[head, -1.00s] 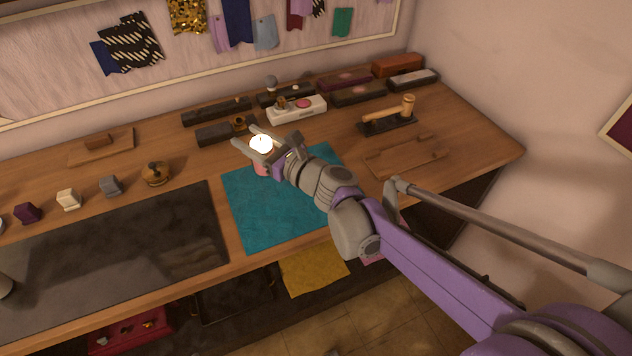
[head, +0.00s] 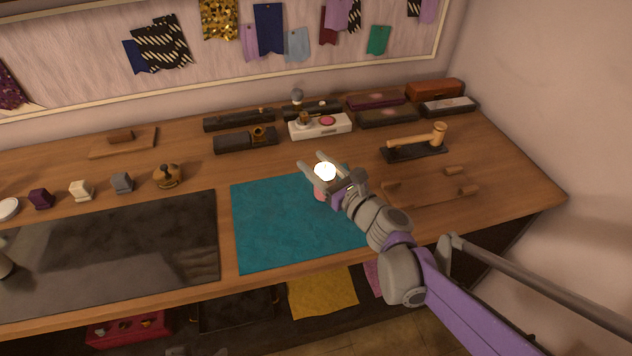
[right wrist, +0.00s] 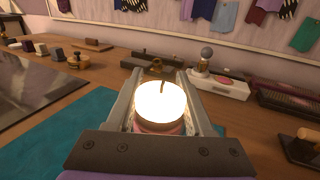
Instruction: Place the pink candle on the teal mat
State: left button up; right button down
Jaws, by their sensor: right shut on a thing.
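The pink candle (head: 319,190) has a glowing white top with a wick and a pink lower part. My right gripper (head: 313,164) is shut on it, with one finger on each side. In the right wrist view the candle (right wrist: 160,108) stands upright between the fingers (right wrist: 163,95). The teal mat (head: 285,225) lies flat on the worktable. The candle appears over the mat's back right part; its base is hidden, so I cannot tell whether it touches the mat. My arm covers the mat's right side. My left gripper is not in view.
A white box (head: 320,126) and dark boxes (head: 245,140) stand behind the mat. A wooden mallet (head: 417,140) and a wooden tray (head: 430,190) lie to the right. A dark mat (head: 130,245) lies to the left. The teal mat's front left is bare.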

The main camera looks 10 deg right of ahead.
jog(key=shift+f+b, duration=0.6)
jog(key=shift+f, duration=1.4)
jog(key=shift+f, duration=0.1)
jog(key=shift+c, duration=1.4)
grip_release()
jog(key=shift+d+r, duration=0.1)
jog(key=shift+r, duration=0.1)
jog(key=p+v, duration=0.1)
jog(key=v, duration=1.1)
